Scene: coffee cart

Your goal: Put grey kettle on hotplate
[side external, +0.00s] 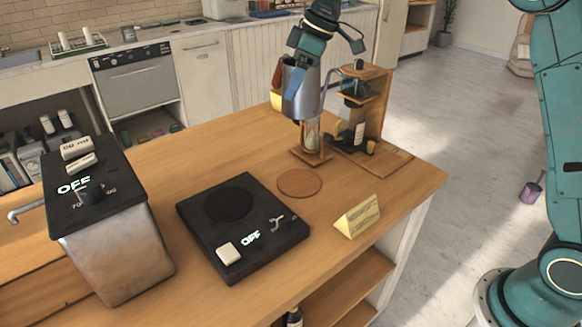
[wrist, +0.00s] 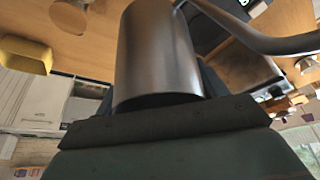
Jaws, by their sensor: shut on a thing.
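The grey kettle (side external: 305,97) is a metal cylinder with a thin curved spout on its right side. My gripper (side external: 295,80) is shut on it and holds it in the air at the back right of the wooden counter, in front of the wooden rack. In the wrist view the kettle (wrist: 155,50) fills the middle, with its spout (wrist: 255,38) at upper right; the dark gripper (wrist: 165,125) is below it. The hotplate (side external: 207,240) is a flat black slab with a dark round plate, a white button and a lit OFF sign. It lies empty, forward and left of the kettle.
A wooden stand with a glass (side external: 311,135) is just under the kettle, beside the rack (side external: 377,100). A round coaster (side external: 300,182) and yellow wedge sign (side external: 357,217) lie right of the hotplate. A metal-sided machine (side external: 115,255) stands at left.

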